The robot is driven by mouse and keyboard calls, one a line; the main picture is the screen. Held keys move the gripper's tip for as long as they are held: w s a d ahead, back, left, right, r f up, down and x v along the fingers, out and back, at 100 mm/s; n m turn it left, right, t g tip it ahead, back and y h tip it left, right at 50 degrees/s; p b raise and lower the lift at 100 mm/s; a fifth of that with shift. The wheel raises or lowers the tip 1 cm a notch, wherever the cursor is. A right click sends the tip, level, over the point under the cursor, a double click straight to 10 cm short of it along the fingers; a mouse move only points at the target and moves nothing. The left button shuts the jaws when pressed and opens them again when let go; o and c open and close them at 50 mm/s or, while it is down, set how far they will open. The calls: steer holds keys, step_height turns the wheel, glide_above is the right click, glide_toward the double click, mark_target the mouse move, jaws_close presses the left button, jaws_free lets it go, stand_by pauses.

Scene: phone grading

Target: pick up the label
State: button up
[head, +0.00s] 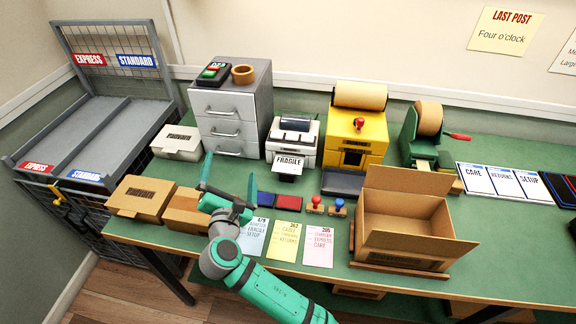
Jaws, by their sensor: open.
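A white label printed FRAGILE (289,161) sticks out of the front slot of the small white printer (306,140). The printer stands on the green bench between the grey drawer unit and the yellow machine. My gripper (224,189) is over the bench, to the left of the label and nearer the front edge. It is open and apart from the label, with nothing seen between its fingers. My gripper and arm hide part of a brown box (182,212) and some of the bench.
An open cardboard box (403,222) stands at the right. Three cards (287,238) lie along the front edge. Ink pads (265,199), two stamps (315,204) and a dark tray (342,183) lie near the printer. The grey drawer unit (232,108) rises behind.

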steer(key=d+f+n+h, duration=0.4)
steer(key=d+n, duration=0.1)
steer(key=d, duration=0.8)
glide_toward(286, 173)
steer(key=shift+w+d, duration=0.1)
steer(key=shift+w, duration=0.2)
steer(key=shift+w+f, duration=0.1)
steer(key=shift+w, duration=0.1)
steer(key=shift+w+d, duration=0.25)
steer(key=shift+w, duration=0.9)
steer(key=shift+w+d, duration=0.2)
steer(key=shift+w, duration=1)
steer(key=shift+w+d, duration=0.25)
steer(key=shift+w, duration=0.9)
steer(key=c, duration=1.5)
